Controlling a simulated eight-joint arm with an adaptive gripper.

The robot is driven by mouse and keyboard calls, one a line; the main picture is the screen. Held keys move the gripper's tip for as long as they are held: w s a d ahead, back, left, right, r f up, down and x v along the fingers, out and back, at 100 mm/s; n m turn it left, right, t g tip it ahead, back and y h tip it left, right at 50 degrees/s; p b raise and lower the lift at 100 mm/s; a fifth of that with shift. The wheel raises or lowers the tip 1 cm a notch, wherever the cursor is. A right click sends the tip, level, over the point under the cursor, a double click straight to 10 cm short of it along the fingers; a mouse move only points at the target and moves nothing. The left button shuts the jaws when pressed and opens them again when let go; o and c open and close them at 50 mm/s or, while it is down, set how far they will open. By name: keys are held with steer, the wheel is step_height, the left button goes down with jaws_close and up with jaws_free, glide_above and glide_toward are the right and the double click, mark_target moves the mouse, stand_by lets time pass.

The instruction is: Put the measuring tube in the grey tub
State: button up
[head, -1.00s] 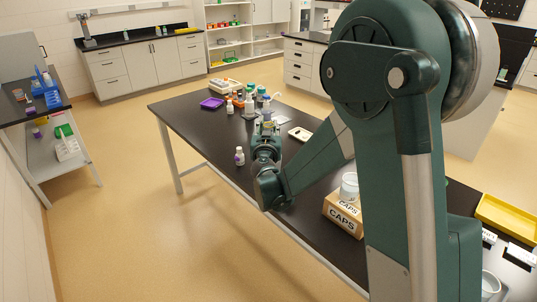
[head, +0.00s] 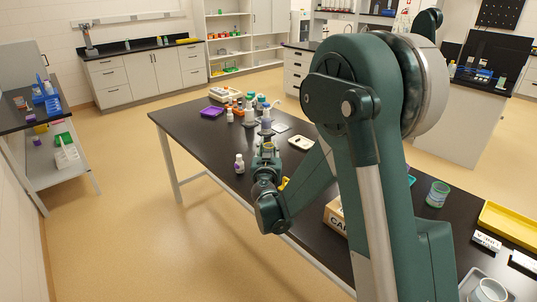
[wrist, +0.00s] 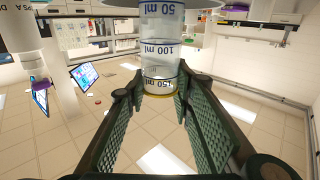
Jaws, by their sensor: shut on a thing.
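The clear measuring tube (wrist: 163,45), with blue ml marks and a yellowish rim, is between the two fingers of my gripper (wrist: 160,98) in the wrist view. My gripper is shut on it near the rim end, and its wide base is at the top of that picture. In the head view my gripper (head: 266,150) is over the dark table, and the tube is hard to tell from the bottles behind. A grey tub (head: 469,278) shows partly at the lower right edge, with a white cup-like thing in it.
Several bottles (head: 250,112) and a purple tray (head: 212,112) stand at the table's far end. A small white bottle (head: 239,164) is left of my gripper. A CAPS box (head: 334,220) is partly behind my arm. A green tin (head: 437,194) and a yellow tray (head: 510,222) lie right.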

steer(key=shift+f+b, duration=0.4)
steer(key=shift+f, duration=1.4)
steer(key=o, duration=0.9)
steer(key=shift+c, duration=0.2)
steer(key=shift+s, duration=0.2)
steer(key=s+p, duration=0.2)
steer(key=s, duration=0.9)
steer(key=shift+s, duration=0.3)
steer(key=shift+d+r, duration=0.15)
steer(key=shift+r, duration=0.05)
